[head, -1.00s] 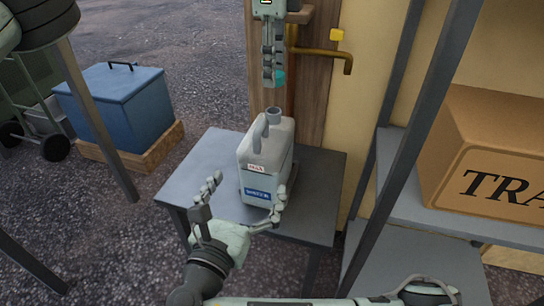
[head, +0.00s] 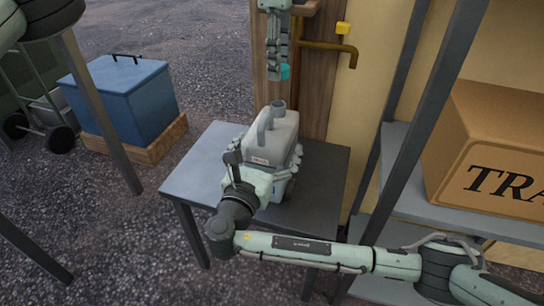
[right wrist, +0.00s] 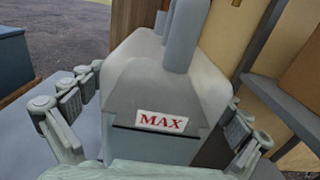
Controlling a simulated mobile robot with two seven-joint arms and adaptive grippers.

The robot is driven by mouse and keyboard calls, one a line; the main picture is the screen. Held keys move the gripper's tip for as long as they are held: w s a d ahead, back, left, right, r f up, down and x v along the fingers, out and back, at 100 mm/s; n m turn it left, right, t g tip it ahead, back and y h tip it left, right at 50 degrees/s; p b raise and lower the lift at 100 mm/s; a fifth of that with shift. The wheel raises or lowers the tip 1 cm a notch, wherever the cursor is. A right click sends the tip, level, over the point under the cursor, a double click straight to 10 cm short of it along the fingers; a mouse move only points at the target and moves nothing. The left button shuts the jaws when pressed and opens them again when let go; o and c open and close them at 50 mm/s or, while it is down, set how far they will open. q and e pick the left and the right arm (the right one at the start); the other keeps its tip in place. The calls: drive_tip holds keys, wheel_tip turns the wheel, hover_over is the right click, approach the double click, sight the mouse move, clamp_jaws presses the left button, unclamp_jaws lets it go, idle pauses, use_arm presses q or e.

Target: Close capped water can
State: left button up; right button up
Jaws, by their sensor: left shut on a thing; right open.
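The water can (head: 282,130) is a pale grey jerrycan with a handle and an upright neck, standing on a small grey table (head: 198,165). Its "MAX" label shows in the right wrist view (right wrist: 163,122). My left gripper (head: 277,72) is above and behind the can, pointing down, shut on a small teal cap (head: 285,71). The cap is mostly hidden by the fingers and is apart from the neck (head: 278,105). My right gripper (head: 265,164) is open, with fingers on both sides of the can; I cannot tell whether they touch it.
A brass pipe (head: 335,48) with a yellow knob is on the wall behind. A shelf rack with a cardboard box (head: 490,150) stands at right. A blue chest (head: 125,95) on a wooden pallet is at left. The table's left part is bare.

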drive_tip(key=shift+x, duration=1)
drive_tip(key=c, duration=1.6)
use_arm(q)
hover_over(278, 103)
drive_tip(key=shift+f, duration=2.45)
use_arm(e)
drive_tip(key=shift+d+r, duration=0.1)
drive_tip(key=shift+d, duration=0.05)
use_arm(q)
drive_tip(key=shift+f, duration=0.9)
use_arm(e)
drive_tip(key=shift+w+d, duration=0.1)
use_arm(q)
drive_tip(key=shift+f, duration=0.6)
